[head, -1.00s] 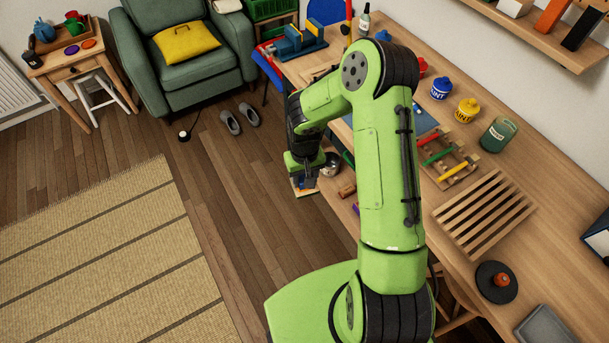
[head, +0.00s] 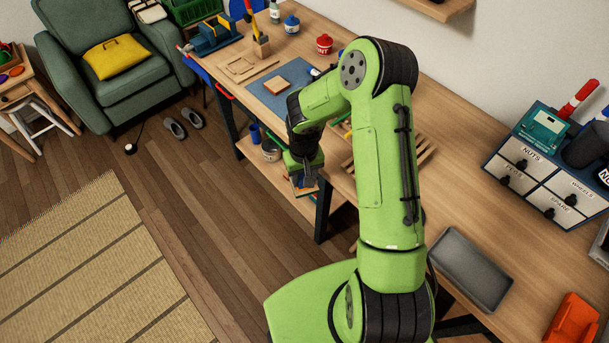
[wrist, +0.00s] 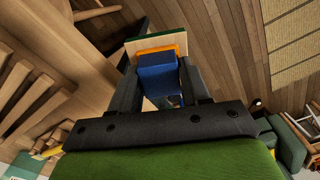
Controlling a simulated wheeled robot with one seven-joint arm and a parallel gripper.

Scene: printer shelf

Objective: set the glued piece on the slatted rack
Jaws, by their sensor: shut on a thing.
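My gripper (head: 303,168) hangs at the front edge of the workbench in the head view, left of the slatted rack. In the wrist view my gripper (wrist: 160,92) has its two dark fingers shut on the glued piece (wrist: 157,74). The piece shows a blue block, with an orange strip and a pale, green-edged board beyond it. In the head view the piece is hard to make out under the gripper. The wooden slatted rack (head: 424,154) lies on the bench, partly hidden behind my arm. Slats of the rack (wrist: 28,98) also show at the left of the wrist view.
A grey tray (head: 470,268) lies on the bench right of my arm. A drawer unit (head: 545,165) stands at the back right, and an orange object (head: 573,322) at the near right. A blue mat (head: 283,90) lies farther left. Bare bench top lies between rack and drawers.

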